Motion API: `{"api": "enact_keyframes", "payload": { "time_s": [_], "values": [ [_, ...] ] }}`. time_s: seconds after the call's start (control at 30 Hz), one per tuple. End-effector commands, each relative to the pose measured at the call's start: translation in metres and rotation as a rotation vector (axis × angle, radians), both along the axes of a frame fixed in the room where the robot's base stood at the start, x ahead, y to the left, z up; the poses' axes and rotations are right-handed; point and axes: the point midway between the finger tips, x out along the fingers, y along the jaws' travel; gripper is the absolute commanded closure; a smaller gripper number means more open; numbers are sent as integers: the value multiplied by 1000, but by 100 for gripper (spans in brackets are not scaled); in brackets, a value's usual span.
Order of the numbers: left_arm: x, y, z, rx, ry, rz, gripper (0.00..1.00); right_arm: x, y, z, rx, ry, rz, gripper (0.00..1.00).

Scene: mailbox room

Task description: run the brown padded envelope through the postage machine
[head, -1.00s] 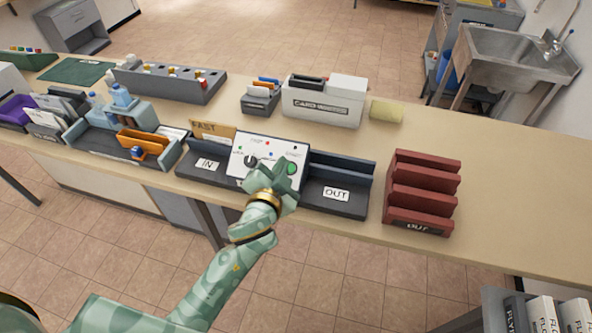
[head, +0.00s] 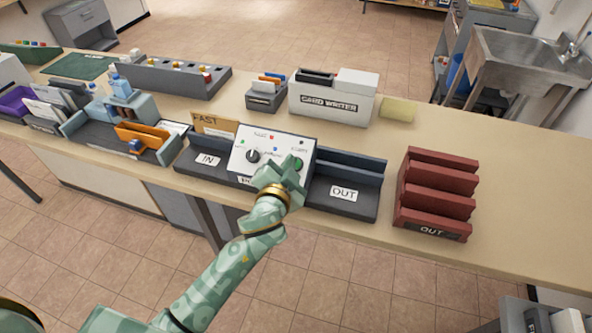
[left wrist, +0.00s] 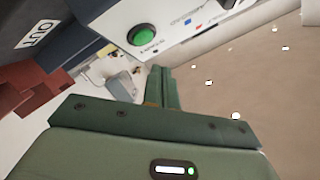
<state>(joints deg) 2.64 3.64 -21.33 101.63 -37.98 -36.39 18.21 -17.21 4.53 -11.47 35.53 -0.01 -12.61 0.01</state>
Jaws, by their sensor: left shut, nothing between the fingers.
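The postage machine (head: 262,148) stands on the counter with a white front panel, a dark dial and a green button (head: 298,163). Its IN tray (head: 187,160) is at left and its OUT tray (head: 365,203) at right. A brown flat piece marked FAST (head: 213,124), apparently the padded envelope, stands upright behind the IN tray; its lower part is hidden. The OUT tray looks empty. My left gripper (head: 288,175) is shut and empty, just in front of the panel's right side below the green button. The left wrist view shows the button (left wrist: 141,34) beyond my fingers; contact is unclear.
A red rack marked OUT (head: 435,200) stands to the right. A card writer (head: 333,103) and a yellow pad (head: 398,110) are behind. A blue-grey stamping station (head: 120,110) with orange pieces is at left. The counter's right end is clear.

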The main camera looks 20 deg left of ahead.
Motion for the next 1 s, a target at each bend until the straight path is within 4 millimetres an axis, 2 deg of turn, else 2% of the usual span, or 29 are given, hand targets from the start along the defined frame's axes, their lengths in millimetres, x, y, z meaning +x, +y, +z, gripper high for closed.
{"api": "enact_keyframes", "payload": {
  "time_s": [0.03,0.23,1.0],
  "values": [
    [3,0,-10,-1,3,1,100,-1,0,-8,0,3,0,64],
    [12,-1,-18,-2,1,0,100,-3,0,-17,1,8,0,64],
    [13,-1,-19,-1,0,0,100,-3,0,-17,0,9,0,64]
  ]
}}
